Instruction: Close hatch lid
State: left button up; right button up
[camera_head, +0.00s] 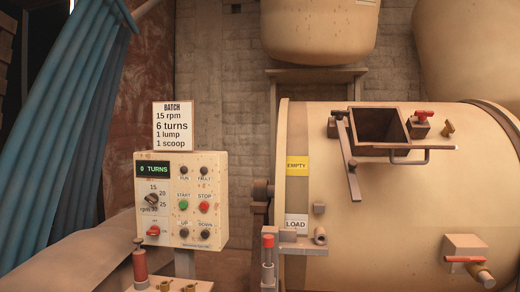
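The hatch (380,125) is a square, brown-framed opening on top of the large cream drum. Its dark inside shows, so it stands open. A brown arm (349,160) slants down the drum along the hatch's left side. A small block with a red handle (423,116) sits at the right of the opening. Neither of my grippers is in view.
A control panel (168,213) reading 0 TURNS stands left of the drum (400,225), under a BATCH sign (173,125). A valve with a red handle (465,258) juts out at the lower right. A tank (320,30) hangs above the hatch; a blue curtain (60,120) hangs left.

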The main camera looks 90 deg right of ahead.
aim_at(427, 148)
jog(key=l+z, duration=0.1)
jog(key=z, duration=2.15)
